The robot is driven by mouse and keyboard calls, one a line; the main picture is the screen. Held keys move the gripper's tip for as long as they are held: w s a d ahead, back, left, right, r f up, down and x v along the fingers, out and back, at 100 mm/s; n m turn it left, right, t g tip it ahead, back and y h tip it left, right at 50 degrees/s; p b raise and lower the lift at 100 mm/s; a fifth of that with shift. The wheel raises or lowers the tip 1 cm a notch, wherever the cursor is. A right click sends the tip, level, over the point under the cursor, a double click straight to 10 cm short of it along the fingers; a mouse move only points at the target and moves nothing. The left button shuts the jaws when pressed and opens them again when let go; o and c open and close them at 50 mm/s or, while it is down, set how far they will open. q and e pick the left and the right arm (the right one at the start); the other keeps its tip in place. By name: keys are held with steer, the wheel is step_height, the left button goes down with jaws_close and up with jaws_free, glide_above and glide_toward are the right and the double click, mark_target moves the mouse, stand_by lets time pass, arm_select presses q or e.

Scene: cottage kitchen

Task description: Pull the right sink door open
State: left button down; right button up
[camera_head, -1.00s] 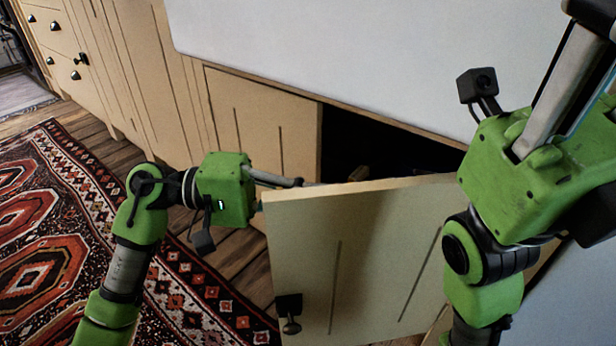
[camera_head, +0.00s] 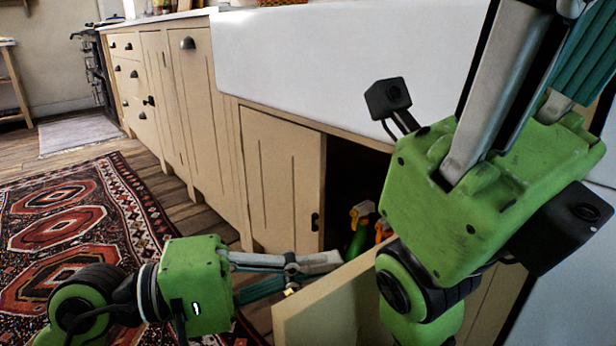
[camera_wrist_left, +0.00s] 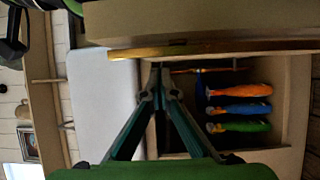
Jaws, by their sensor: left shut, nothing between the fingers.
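The right sink door (camera_head: 322,308) is a tan panel standing swung out from the cabinet, cut off by the lower edge of the head view. It is probably the tan panel (camera_wrist_left: 200,26) in the left wrist view. My left gripper (camera_head: 335,262) is shut and empty, with its fingertips by the door's upper edge; I cannot tell whether they touch it. In the left wrist view the fingers (camera_wrist_left: 160,75) meet in front of the open cabinet. My right gripper (camera_head: 575,15) points up in the foreground, hiding part of the door; its fingertips are cut off.
The left sink door (camera_head: 283,175) is closed, with a dark knob (camera_head: 315,222). Bottles with orange (camera_wrist_left: 240,90), blue (camera_wrist_left: 240,109) and green (camera_wrist_left: 242,127) parts stand inside the cabinet. The white sink (camera_head: 300,65) is above. A patterned rug (camera_head: 60,235) covers the floor at left.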

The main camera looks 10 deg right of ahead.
arm_select(q)
steer(key=shift+s, duration=0.25)
stand_by(0.5)
steer(key=a, duration=1.2)
